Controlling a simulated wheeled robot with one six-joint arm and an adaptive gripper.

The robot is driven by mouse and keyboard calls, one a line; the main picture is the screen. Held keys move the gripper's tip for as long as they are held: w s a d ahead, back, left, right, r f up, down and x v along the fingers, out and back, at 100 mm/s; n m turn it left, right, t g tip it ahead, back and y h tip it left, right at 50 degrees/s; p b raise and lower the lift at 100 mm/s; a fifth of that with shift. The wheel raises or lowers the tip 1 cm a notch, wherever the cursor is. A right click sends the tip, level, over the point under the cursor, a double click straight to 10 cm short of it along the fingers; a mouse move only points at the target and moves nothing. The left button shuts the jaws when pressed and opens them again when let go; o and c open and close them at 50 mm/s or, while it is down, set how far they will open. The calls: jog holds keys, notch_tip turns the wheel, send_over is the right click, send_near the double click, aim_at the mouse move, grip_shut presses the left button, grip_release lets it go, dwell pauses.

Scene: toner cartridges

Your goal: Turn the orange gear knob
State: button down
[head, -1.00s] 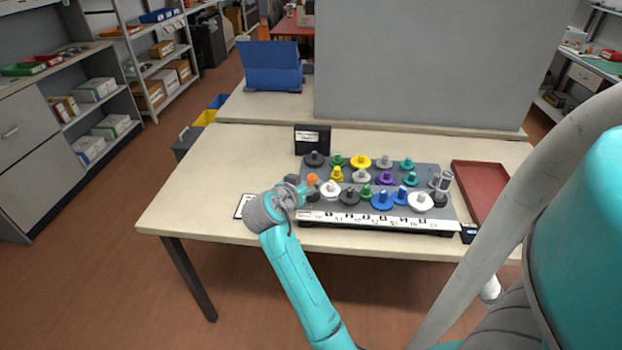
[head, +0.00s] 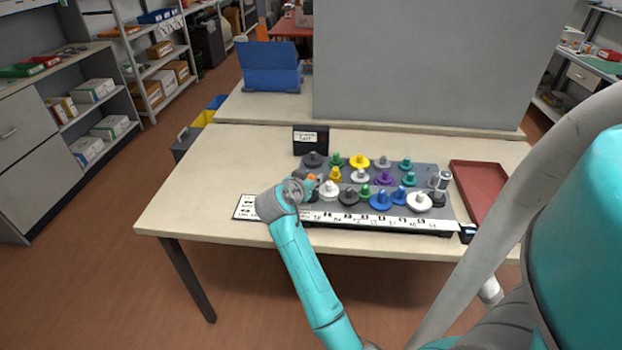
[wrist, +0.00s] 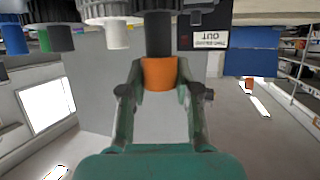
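The orange gear knob (head: 313,178) shows at the left end of the gear board (head: 440,212), partly hidden by my wrist. In the wrist view the orange knob (wrist: 160,74) is a short cylinder at the end of a dark shaft (wrist: 158,33), below a grey gear rim. My gripper (wrist: 160,68) has one finger on each side of the orange knob, and the fingertips appear to touch its sides. In the head view my gripper (head: 306,186) reaches the knob from the left, low over the board; its fingers are mostly hidden.
Several other coloured gears crowd the board, with a white gear (head: 329,189) close to the right of the orange one. A black sign (head: 311,140) stands behind. A red tray (head: 483,188) lies at the right. The table's left part (head: 200,185) is clear.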

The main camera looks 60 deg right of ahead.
dwell(0.3)
jog(key=n+t+y, duration=0.1)
jog(key=n+t, duration=0.1)
jog(key=t, duration=0.1)
jog(key=n+t+y, duration=0.1)
jog(key=n+t, duration=0.1)
jog(key=n, duration=0.1)
jog(key=shift+s+d+t, duration=0.1)
jog(key=shift+s+t, duration=0.05)
jog(key=shift+t, duration=0.25)
jog(key=shift+n+t+y, duration=1.2)
jog(key=shift+n+t, duration=0.3)
jog(key=shift+n, duration=0.2)
jog(key=shift+n+y, duration=0.3)
jog(key=shift+y, duration=0.1)
jog(key=c, duration=0.8)
grip_release()
